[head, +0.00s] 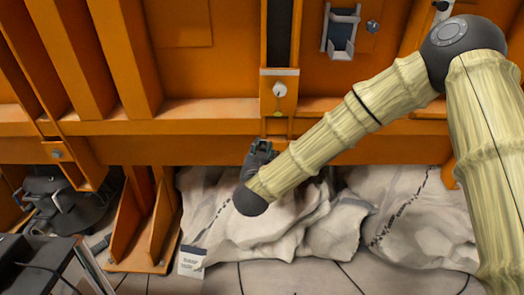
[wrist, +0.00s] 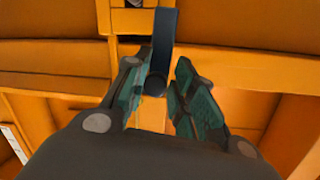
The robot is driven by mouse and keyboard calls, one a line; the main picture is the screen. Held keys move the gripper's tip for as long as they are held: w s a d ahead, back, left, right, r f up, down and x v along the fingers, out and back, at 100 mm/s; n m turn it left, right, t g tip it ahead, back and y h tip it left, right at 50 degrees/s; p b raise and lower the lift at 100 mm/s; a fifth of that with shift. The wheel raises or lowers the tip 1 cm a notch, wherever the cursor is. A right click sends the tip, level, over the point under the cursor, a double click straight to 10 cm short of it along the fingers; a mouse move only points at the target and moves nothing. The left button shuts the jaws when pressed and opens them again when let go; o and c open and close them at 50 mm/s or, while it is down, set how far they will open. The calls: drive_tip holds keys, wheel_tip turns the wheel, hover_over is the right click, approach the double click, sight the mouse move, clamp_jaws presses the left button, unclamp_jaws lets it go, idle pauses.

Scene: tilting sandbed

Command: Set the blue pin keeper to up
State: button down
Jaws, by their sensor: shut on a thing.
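The blue pin keeper (wrist: 164,30) shows in the wrist view as a dark blue bar that runs down from the top edge to a rounded dark end between the fingers. My gripper (wrist: 158,70) has its two green-padded fingers on either side of the bar and is shut on it. The left finger lies against the bar; a narrow gap seems to show at the right finger.
An orange steel frame (head: 200,130) with ribs and beams fills the back. A metal plate with a round pin (head: 280,90) is above my gripper. Pale sacks (head: 400,215) lie below and to the right. Black gear (head: 62,205) is at the lower left.

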drive_tip(key=shift+a+f, duration=0.1)
idle(0.6)
drive_tip(key=c, duration=1.3)
unclamp_jaws()
drive_tip(key=shift+s, duration=0.1)
drive_tip(key=s, duration=0.8)
drive_tip(key=s+a, duration=0.1)
drive_tip(key=s, duration=0.2)
drive_tip(key=shift+s+a, duration=0.1)
drive_tip(key=shift+s, duration=0.3)
